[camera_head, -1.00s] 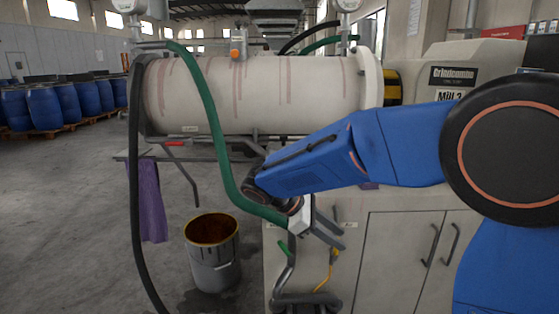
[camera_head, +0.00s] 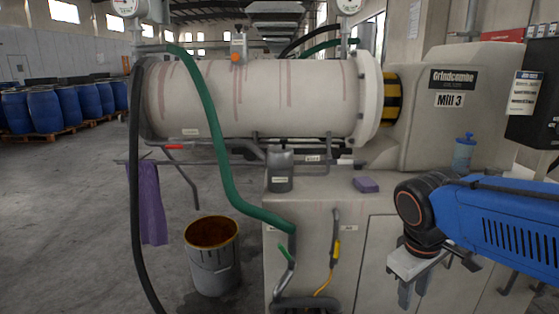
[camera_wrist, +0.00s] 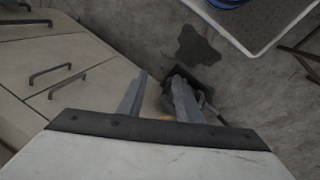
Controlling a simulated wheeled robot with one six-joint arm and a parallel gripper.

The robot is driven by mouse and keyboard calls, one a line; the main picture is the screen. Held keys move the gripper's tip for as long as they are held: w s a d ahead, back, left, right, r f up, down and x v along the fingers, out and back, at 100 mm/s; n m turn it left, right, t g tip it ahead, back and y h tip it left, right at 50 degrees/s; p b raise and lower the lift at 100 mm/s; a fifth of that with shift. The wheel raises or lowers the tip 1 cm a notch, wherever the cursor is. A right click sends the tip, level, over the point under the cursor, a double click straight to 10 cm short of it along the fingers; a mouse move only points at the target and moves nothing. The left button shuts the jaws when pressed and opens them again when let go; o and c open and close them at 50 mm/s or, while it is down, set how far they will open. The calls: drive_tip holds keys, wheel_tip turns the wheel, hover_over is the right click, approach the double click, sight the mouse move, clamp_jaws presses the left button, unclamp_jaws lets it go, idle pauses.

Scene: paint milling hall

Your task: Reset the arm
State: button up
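My blue arm (camera_head: 520,225) reaches in from the right edge in the head view. My gripper (camera_head: 414,292) hangs from its dark wrist joint, pointing down in front of the pale cabinet (camera_head: 385,265) under Mill 3. The gripper also shows in the wrist view (camera_wrist: 156,92), with its two grey fingers apart and nothing held between them. Cabinet doors with dark handles (camera_wrist: 50,73) lie to its left there. A dark object on the floor is partly hidden behind the right finger.
The mill drum (camera_head: 270,97) and a green hose (camera_head: 212,125) are at the left and middle. A grey canister (camera_head: 280,172) and purple cloth (camera_head: 366,185) sit on the cabinet top. An open drum (camera_head: 212,262) stands on the floor. A white tray (camera_wrist: 255,45) shows in the wrist view.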

drive_tip(key=s+f+m+t+y, duration=0.2)
drive_tip(key=s+m+t, duration=0.1)
drive_tip(key=s+m, duration=0.2)
drive_tip(key=shift+s+d, duration=0.35)
drive_tip(key=shift+s, duration=0.4)
idle(0.4)
